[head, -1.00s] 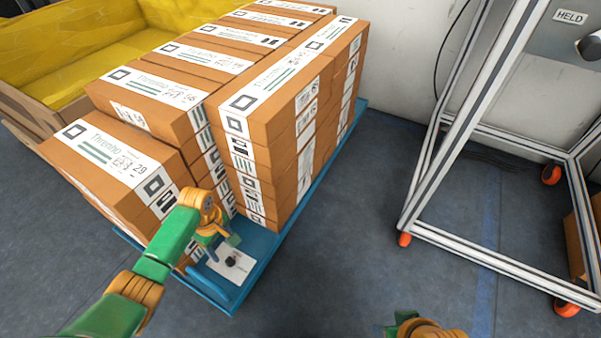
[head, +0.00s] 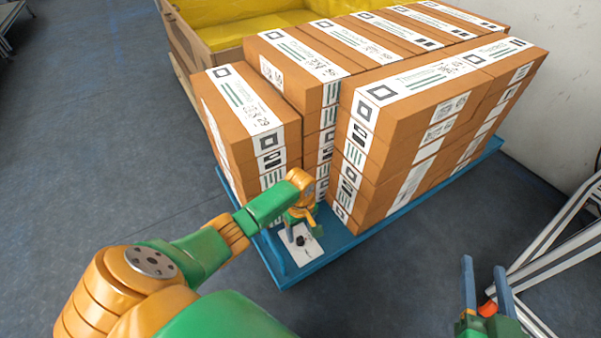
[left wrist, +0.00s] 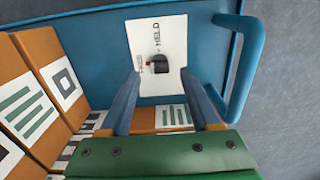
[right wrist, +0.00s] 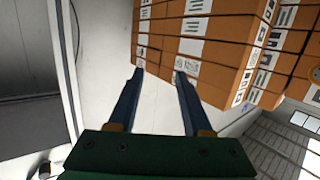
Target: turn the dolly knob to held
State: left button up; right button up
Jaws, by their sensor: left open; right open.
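The dark knob (head: 300,241) sits on a white plate (head: 293,252) at the near end of the blue dolly (head: 318,262). In the left wrist view the knob (left wrist: 159,64) shows on the plate (left wrist: 172,35), which reads HELD beyond it and has a smaller word to its left. Which word the knob points to is hard to tell. My left gripper (head: 302,222) is above the plate, open, its fingertips either side of the knob in the left wrist view and apparently not touching it. My right gripper (head: 485,266) is open and empty, off to the right over the floor.
Stacked brown boxes (head: 400,160) stand on the dolly right behind the plate. A blue handle bar (left wrist: 243,70) rises beside the plate. A yellow-lined crate (head: 225,30) is behind, a metal frame (head: 555,235) at right. The floor at left is clear.

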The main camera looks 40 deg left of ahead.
aim_at(300, 240)
pick_arm(q)
jog(key=shift+f+b, duration=0.45)
jog(key=shift+f, duration=0.25)
jog(key=shift+f+b, duration=0.4)
jog(key=shift+f, duration=0.1)
grip_shut()
pick_arm(e)
notch_tip(300, 240, up, 13)
jog(key=s+a+t+y, duration=0.1)
jog(key=s+t+y, duration=0.1)
jog(key=t, duration=0.5)
jog(key=shift+a+n+t+y, duration=0.15)
jog(key=shift+n+t+y, duration=0.2)
jog(key=shift+y, duration=0.35)
